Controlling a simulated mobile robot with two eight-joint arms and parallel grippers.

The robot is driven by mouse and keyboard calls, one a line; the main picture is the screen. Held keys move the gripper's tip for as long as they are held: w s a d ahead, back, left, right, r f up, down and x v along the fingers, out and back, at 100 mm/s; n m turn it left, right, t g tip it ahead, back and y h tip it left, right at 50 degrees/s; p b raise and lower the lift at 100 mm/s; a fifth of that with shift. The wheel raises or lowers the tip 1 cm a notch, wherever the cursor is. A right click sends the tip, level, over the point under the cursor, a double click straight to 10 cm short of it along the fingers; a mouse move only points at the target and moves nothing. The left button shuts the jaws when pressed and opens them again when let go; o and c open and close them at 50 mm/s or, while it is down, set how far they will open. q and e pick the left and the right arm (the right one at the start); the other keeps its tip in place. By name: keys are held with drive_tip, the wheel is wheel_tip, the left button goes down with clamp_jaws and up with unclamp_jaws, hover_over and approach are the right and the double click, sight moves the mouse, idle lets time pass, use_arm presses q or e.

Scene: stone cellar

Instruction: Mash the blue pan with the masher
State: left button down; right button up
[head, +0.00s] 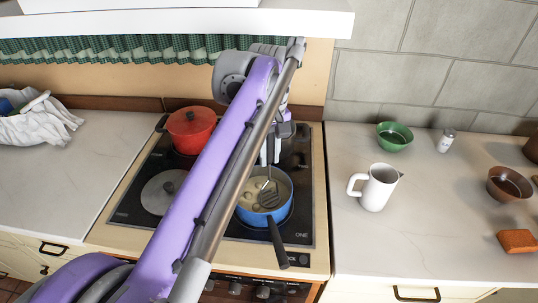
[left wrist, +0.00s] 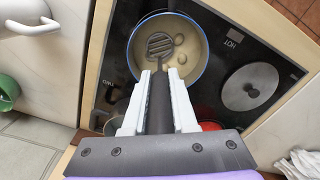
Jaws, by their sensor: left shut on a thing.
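The blue pan (head: 278,214) stands at the front right of the cooktop, its dark handle pointing to the front. It holds pale, rounded lumps. It also shows in the left wrist view (left wrist: 206,47). My left gripper (head: 270,152) is above the pan, fingers downward, shut on the masher. The masher's dark handle lies between the white fingers (left wrist: 159,92) in the left wrist view. Its slotted grey head (left wrist: 160,45) is inside the pan's outline, over or among the lumps; I cannot tell whether it touches them. My purple left arm hides part of the cooktop. My right gripper is not in view.
A red pot (head: 191,130) and a loose grey lid (head: 160,195) are on the cooktop's left. On the right counter stand a white jug (head: 376,188), a green bowl (head: 394,137), a shaker (head: 446,141) and a brown bowl (head: 509,185). A range hood (head: 190,24) overhangs the back.

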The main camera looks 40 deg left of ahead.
use_arm(q)
drive_tip(key=shift+w+a+p, duration=0.15)
drive_tip(key=shift+w+a, duration=0.15)
drive_tip(key=shift+w, duration=0.2)
drive_tip(key=shift+w+a+p, duration=0.15)
drive_tip(key=shift+w+a, duration=0.15)
drive_tip(key=shift+w, duration=0.2)
drive_tip(key=shift+f, duration=0.15)
wheel_tip(320, 180, down, 2)
drive_tip(key=shift+b, duration=0.55)
drive_tip(key=shift+d+f, duration=0.1)
drive_tip(key=shift+f, duration=0.05)
idle(0.4)
